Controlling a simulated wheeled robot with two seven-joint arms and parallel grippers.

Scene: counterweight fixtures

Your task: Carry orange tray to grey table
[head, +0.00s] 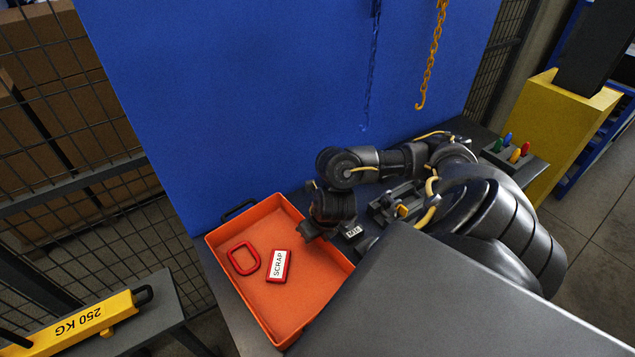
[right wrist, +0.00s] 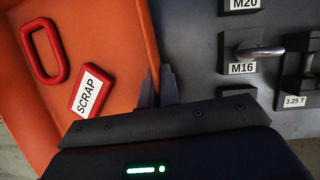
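The orange tray (head: 268,315) sits on a dark grey work surface (head: 225,305) in front of a blue panel. It holds a red ring (head: 243,258) and a red block labelled SCRAP (head: 278,266). A black handle shows at its far left end. My right gripper (head: 312,231) is at the tray's right wall. In the right wrist view, the fingers (right wrist: 157,82) stand close together on either side of the tray wall (right wrist: 152,40) and look shut on it. My left gripper is not in view. I cannot tell which grey surface is the task's grey table.
A lower grey bench (head: 167,302) at left carries a yellow bar marked 250 KG (head: 85,322). Blocks labelled M20 (right wrist: 242,4) and M16 (right wrist: 240,68) and a shackle marked 3.25 T (right wrist: 296,88) lie right of the tray. Chains (head: 430,60) hang before the panel.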

